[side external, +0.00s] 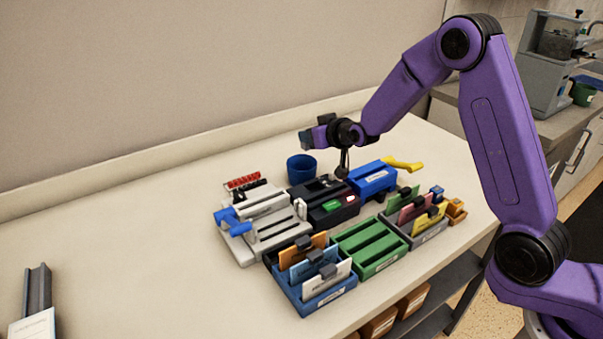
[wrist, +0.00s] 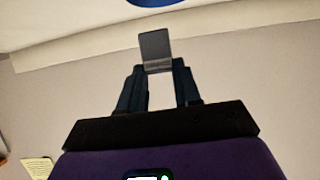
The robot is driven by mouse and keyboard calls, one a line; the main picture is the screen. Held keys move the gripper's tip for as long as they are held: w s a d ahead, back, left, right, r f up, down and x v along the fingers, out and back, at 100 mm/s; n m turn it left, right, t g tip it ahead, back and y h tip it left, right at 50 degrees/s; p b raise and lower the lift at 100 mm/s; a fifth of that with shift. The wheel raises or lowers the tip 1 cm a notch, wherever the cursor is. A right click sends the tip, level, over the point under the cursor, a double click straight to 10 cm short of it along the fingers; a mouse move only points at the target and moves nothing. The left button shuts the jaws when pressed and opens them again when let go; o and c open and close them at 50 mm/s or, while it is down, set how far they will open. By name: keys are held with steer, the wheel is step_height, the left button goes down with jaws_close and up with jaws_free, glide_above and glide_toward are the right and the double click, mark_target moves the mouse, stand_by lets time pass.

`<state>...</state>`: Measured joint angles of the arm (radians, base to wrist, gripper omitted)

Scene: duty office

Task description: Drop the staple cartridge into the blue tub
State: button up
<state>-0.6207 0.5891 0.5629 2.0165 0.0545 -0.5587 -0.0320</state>
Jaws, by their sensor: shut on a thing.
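My gripper (wrist: 160,78) is shut on a flat grey piece, the staple cartridge (wrist: 155,46), which sticks out past the fingertips in the wrist view. In the side external view my gripper (side external: 312,137) is held above the table, pointing left, with the cartridge small and hard to make out at its tip. The blue tub (side external: 301,168) stands upright on the table below the gripper's tip, apart from it. Part of the tub's rim (wrist: 152,3) shows at the top edge of the wrist view. The tub's inside is mostly hidden.
Right beside the tub are a black device (side external: 320,196), a blue device with a yellow handle (side external: 372,180) and a grey device (side external: 275,232). In front are a green tray (side external: 368,247) and blue (side external: 318,300) and grey card trays. The table's left is mostly clear.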

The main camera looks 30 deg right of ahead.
steer(key=o, duration=1.1)
steer(key=v, duration=1.7)
steer(key=shift+s, duration=0.25)
steer(key=shift+a, duration=0.1)
